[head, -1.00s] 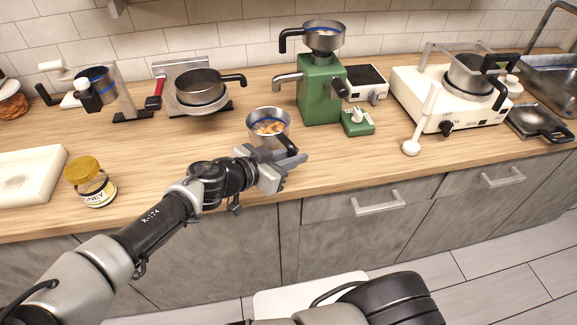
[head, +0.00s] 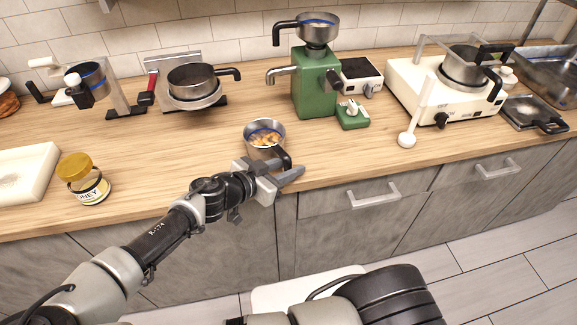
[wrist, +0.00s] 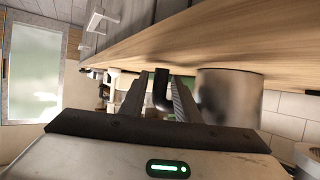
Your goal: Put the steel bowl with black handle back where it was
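The steel bowl with black handle (head: 264,153) is near the counter's front edge in the head view, roughly upright, with orange-brown pieces inside. My gripper (head: 284,178) is at its near right side, at the handle. In the wrist view the handle (wrist: 160,90) lies between the two fingers of my gripper (wrist: 160,95), with little gap, and the fingers appear closed on it. The steel bowl wall (wrist: 228,98) is just right of the fingers there. I cannot tell whether the bowl's base touches the counter.
A green grinder (head: 315,88) with a steel bowl on top stands behind right. The wooden counter (head: 160,150) is clear left of the bowl.

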